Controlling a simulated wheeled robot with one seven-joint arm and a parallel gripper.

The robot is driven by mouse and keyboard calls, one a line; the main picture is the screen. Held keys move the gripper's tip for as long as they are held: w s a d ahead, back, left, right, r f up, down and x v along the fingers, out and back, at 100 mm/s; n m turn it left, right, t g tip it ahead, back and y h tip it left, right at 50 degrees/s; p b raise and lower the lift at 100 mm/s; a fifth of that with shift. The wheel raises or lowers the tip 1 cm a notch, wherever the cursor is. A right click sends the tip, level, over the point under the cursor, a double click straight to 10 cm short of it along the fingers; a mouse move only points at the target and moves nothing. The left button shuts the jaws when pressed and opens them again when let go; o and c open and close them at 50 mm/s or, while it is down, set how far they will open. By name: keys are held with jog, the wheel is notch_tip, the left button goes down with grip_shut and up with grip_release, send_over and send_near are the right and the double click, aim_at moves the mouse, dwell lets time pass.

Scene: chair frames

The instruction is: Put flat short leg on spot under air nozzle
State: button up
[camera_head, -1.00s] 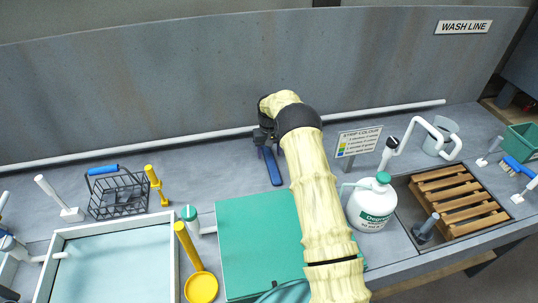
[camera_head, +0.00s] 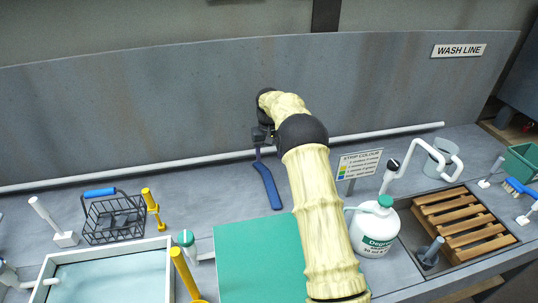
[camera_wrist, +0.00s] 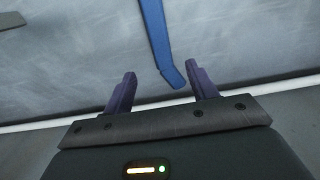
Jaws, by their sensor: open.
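My gripper (camera_head: 258,140) is open and empty over the back of the counter, near the wall pipe. A long flat blue piece (camera_head: 267,186) lies on the grey counter just in front of it. In the wrist view, the blue piece (camera_wrist: 158,42) ends in a short bend close to the gap between the two dark fingertips of my gripper (camera_wrist: 165,82), nearer the right one. I cannot tell whether it is the flat short leg. No air nozzle or marked spot can be made out for certain. A white curved pipe (camera_head: 440,152) stands at the right.
A green board (camera_head: 245,255) lies in front, partly hidden by my arm. A white degreaser jug (camera_head: 372,232) and a strip-colour sign (camera_head: 359,164) stand right of my arm, beside a wooden rack (camera_head: 458,222). A wire basket (camera_head: 113,216) stands left. The back counter between is clear.

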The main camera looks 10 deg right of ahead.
jog(key=s+a+r+t, duration=0.1)
jog(key=s+r, duration=0.2)
jog(key=s, duration=1.5)
jog(key=s+a+r+t, duration=0.1)
jog(key=s+r, duration=0.1)
jog(key=s, duration=1.6)
jog(key=shift+s+a+r+t, duration=0.3)
jog(key=shift+s+a+r, duration=0.05)
jog(key=shift+a+r, duration=0.05)
jog(key=shift+o, duration=0.4)
jog(key=w+d+f+t+b, duration=0.1)
jog(key=w, duration=1.3)
jog(key=w+d+f+t+b, duration=0.1)
jog(key=w+d, duration=0.1)
jog(key=w, duration=1.2)
jog(key=shift+w, duration=0.35)
